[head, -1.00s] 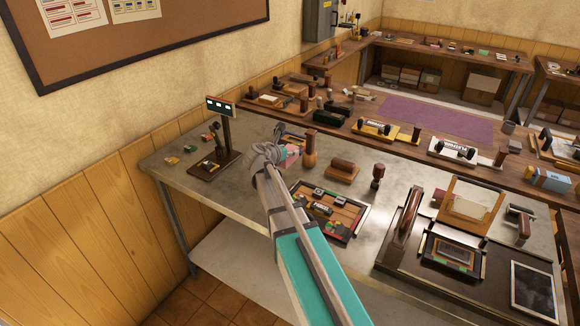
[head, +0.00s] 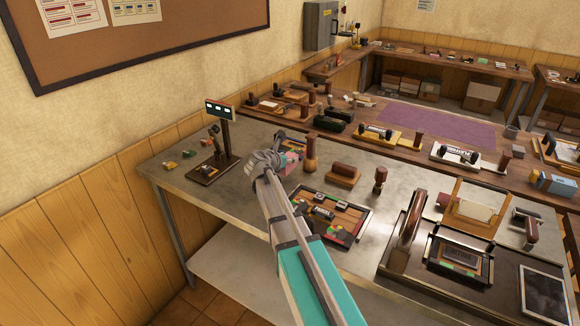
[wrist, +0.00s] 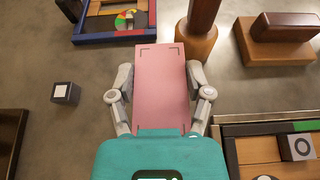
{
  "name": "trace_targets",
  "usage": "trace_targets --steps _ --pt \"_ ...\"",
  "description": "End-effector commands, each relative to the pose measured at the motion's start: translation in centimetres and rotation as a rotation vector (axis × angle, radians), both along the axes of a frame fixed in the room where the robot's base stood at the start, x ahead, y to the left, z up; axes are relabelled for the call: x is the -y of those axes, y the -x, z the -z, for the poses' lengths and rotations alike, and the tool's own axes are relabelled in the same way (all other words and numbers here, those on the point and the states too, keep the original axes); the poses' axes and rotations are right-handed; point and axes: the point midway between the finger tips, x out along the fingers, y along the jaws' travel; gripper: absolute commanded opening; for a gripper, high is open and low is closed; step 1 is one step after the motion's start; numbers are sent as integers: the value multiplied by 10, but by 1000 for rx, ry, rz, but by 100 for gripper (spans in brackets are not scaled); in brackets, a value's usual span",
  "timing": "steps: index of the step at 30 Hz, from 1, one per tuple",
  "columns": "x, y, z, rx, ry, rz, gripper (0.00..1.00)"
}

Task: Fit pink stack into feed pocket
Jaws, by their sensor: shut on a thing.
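The pink stack (wrist: 160,90) is a flat pink block with dark corner marks, held lengthwise in the wrist view. My gripper (wrist: 160,80) is shut on it, one finger along each long side. In the head view my gripper (head: 268,162) is over the grey metal table, and a little of the pink stack (head: 292,158) shows beyond it. The stack appears to be above the tabletop; its underside is hidden. No pocket can be surely told as the feed pocket. A press-like unit (head: 463,250) with a dark framed bed stands at the table's right.
A turned wooden handle (wrist: 196,35) stands close beyond the stack's right corner, with a wooden block stamp (wrist: 285,40) farther right. A blue-and-red-edged tray (wrist: 88,38) lies at upper left. A small dark cube (wrist: 65,92) sits left. A parts tray (head: 352,235) lies right of my arm.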

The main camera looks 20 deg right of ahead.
Motion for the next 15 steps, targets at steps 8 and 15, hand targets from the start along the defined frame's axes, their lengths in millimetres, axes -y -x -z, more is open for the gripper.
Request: trace_targets --steps 8,15 --pt "1 -4 27 0 0 0 11" --pt "1 -4 36 0 0 0 11"
